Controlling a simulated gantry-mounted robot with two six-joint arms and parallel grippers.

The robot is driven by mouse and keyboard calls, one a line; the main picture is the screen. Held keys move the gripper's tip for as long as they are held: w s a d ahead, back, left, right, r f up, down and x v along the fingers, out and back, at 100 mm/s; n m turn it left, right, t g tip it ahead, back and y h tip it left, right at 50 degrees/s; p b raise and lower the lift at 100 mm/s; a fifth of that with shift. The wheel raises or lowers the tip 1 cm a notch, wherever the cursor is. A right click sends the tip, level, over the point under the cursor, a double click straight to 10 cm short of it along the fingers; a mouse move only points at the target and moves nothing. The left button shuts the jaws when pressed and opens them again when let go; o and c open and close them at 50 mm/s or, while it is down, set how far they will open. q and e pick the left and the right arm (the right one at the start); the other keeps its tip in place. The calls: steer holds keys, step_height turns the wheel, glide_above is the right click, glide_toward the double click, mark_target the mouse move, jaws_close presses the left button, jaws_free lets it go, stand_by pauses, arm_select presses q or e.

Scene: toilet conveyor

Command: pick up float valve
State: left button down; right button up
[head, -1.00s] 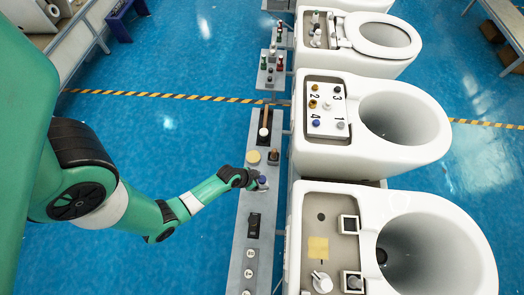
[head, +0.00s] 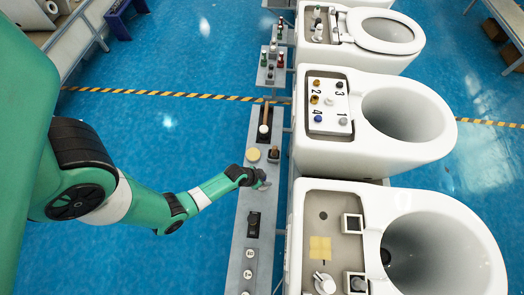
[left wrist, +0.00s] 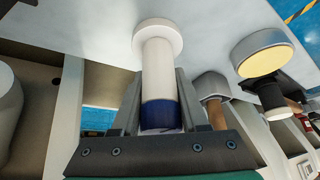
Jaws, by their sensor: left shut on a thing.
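The float valve looks like a white cylinder with a dark blue band and a wide white round end (left wrist: 158,75) in the left wrist view. My left gripper (left wrist: 155,115) is shut on it, one finger on each side of the blue band. In the head view my left gripper (head: 261,182) is low over the narrow grey bench (head: 243,215); the valve there is mostly hidden and too small to make out. In the left wrist view, its round end is close to the grey surface; I cannot tell whether they touch. My right gripper is not in view.
On the bench lie a cream disc (head: 253,154), a brown-handled tool (head: 273,154) and a black part (head: 254,225). White toilets stand in a row to the right, the nearest one (head: 440,250) beside the bench. Blue floor is clear left of the bench.

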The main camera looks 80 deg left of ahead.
arm_select(q)
steer(key=shift+r, duration=0.1)
steer(key=shift+r, duration=0.3)
step_height(320, 180, up, 3)
steer(key=shift+f+p, duration=0.1)
steer(key=shift+p, duration=1.05)
steer(key=s+d+r+p, duration=0.5)
steer(key=s+d+r, duration=0.3)
steer(key=s, duration=0.3)
steer(key=shift+s+r+p, duration=0.25)
steer(key=shift+r+p, duration=0.1)
steer(key=shift+r, duration=0.35)
